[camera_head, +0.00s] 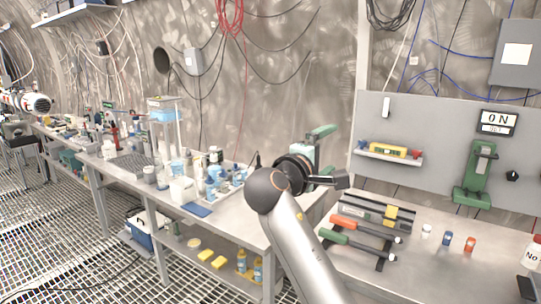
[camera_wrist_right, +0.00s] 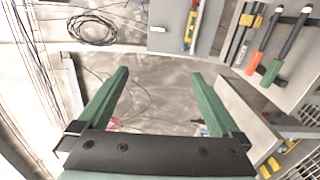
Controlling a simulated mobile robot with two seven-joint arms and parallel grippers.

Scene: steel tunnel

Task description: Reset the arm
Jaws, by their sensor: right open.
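My right arm (camera_head: 305,245) rises from the bottom of the head view, in front of the benches. Its right gripper (camera_head: 331,156) is raised near the gap between the left bench and the right workbench. In the right wrist view the green fingers of the right gripper (camera_wrist_right: 160,74) stand wide apart, with nothing between them. The tunnel wall shows behind them. My left gripper is in neither view.
The left bench (camera_head: 245,231) carries bottles and containers. Grated floor (camera_head: 60,230) lies open at left.

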